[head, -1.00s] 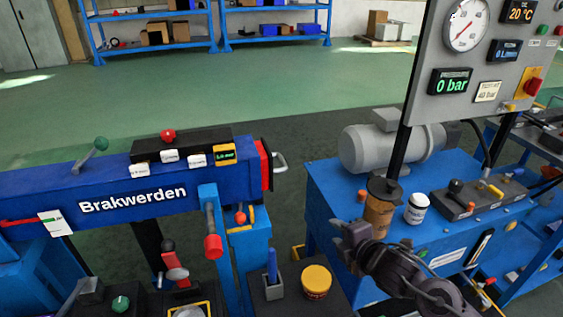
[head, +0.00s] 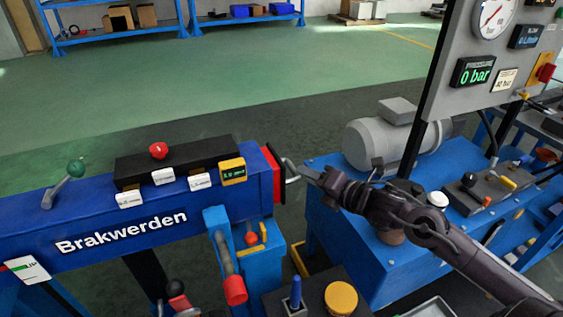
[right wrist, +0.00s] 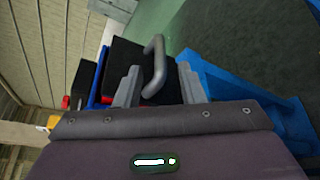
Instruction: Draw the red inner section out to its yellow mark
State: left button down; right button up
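The blue beam marked "Brakwerden" (head: 120,229) runs across the left of the head view. The red inner section (head: 270,172) shows as a short stub at its right end, with a grey pull handle (head: 290,169) on its end face. No yellow mark is visible on the red section. My right gripper (head: 308,173) is just right of the handle, pointing at it. In the right wrist view its two grey fingers (right wrist: 158,88) are apart, with the handle (right wrist: 155,65) in line between them; contact cannot be told. My left gripper is out of view.
A blue bench (head: 345,262) with a grey motor (head: 385,140) stands right of the beam, under a gauge panel (head: 480,70) reading 0 bar. A yellow-framed display (head: 232,172) sits on the beam. A yellow-lidded pot (head: 341,298) stands below. Floor beyond the beam is clear.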

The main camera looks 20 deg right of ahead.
aim_at(292, 166)
jog(key=shift+x, duration=3.55)
jog(key=shift+c, duration=0.2)
grip_shut()
